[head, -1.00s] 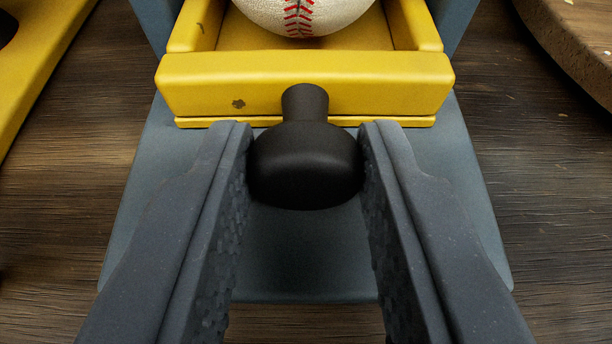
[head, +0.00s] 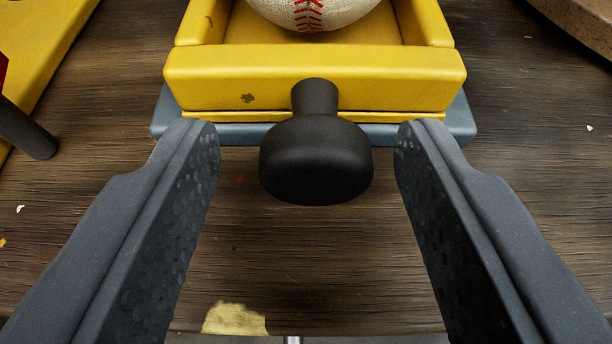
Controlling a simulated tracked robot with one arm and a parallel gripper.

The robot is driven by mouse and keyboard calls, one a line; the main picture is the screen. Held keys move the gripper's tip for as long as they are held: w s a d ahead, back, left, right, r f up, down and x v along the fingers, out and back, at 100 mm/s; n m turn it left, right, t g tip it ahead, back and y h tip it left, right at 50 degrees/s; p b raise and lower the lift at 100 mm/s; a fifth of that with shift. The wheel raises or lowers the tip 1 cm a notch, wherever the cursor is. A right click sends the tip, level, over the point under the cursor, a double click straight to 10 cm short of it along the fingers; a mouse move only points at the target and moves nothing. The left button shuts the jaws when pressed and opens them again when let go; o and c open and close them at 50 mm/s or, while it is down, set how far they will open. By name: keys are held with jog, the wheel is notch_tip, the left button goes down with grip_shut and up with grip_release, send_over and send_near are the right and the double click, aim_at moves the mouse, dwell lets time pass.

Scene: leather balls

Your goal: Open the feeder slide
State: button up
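The feeder slide (head: 205,82) is a yellow open-topped drawer at the top middle of the head view. A black knob (head: 315,165) sticks out from its front wall toward me. A white ball with red stitching (head: 310,12) sits in the slide, cut off by the top edge. The slide rests on a blue-grey base (head: 460,120), and its front wall is close to the base's front edge. My gripper (head: 307,140) is open. Its two dark fingers stand on either side of the knob with a clear gap on both sides.
A yellow panel (head: 40,50) lies at the left, with a dark rod (head: 28,130) beside it. A brown round-edged thing (head: 590,25) is at the top right corner. The wooden table (head: 540,160) is mostly clear, with small scraps and a pale patch (head: 235,318) near its front edge.

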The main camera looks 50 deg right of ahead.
dwell(0.5)
jog(key=p+v, duration=0.2)
jog(key=v, duration=1.1)
jog(key=shift+s+a, duration=0.2)
jog(key=shift+s, duration=0.1)
jog(key=shift+r, duration=0.1)
